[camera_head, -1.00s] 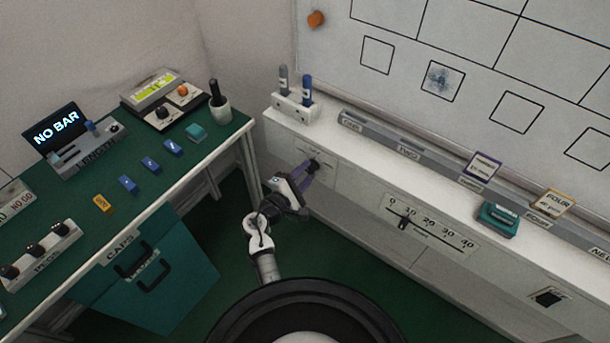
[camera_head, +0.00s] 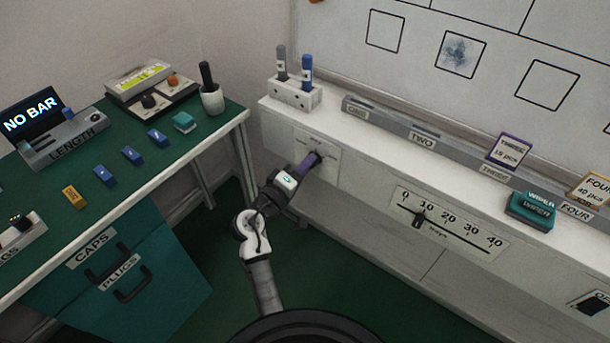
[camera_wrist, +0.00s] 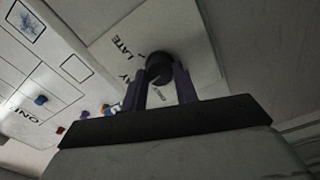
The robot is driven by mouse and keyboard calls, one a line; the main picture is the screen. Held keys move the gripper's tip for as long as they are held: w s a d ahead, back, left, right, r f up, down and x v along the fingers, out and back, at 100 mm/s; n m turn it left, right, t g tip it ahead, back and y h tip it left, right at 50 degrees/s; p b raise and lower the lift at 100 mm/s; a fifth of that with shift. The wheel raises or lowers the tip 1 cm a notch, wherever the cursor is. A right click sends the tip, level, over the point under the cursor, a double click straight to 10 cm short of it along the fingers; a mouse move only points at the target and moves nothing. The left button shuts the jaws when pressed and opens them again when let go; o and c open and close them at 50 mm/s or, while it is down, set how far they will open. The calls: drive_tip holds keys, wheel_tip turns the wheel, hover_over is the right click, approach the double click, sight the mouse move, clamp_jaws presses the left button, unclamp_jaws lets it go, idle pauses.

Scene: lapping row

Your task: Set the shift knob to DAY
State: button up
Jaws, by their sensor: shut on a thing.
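The shift knob (camera_wrist: 159,66) is a dark round knob on a pale plate (camera_wrist: 110,45) on the front of the white ledge unit. In the wrist view the plate carries the word LATE, a word ending in Y partly hidden by a finger, and small print below the knob. My gripper (camera_wrist: 160,90) is shut on the knob, with a purple finger on each side of it. In the head view my gripper (camera_head: 314,160) reaches the same plate (camera_head: 328,145), and the knob is mostly hidden by the fingers. I cannot tell which word the knob points to.
A slider scale (camera_head: 450,222) marked 0 to 40 is right of the plate on the same front. A marker holder (camera_head: 295,95) and a teal wiper (camera_head: 530,208) stand on the ledge. The green table (camera_head: 130,190) with drawers is at left. Floor between is clear.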

drive_tip(key=shift+f+m+b, duration=0.1)
drive_tip(key=shift+m+b, duration=0.5)
drive_tip(key=o, duration=1)
drive_tip(key=shift+c, duration=0.2)
drive_tip(key=shift+s, duration=0.1)
drive_tip(key=b+v, duration=0.2)
drive_tip(key=v, duration=1.1)
drive_tip(key=shift+s+a, duration=0.3)
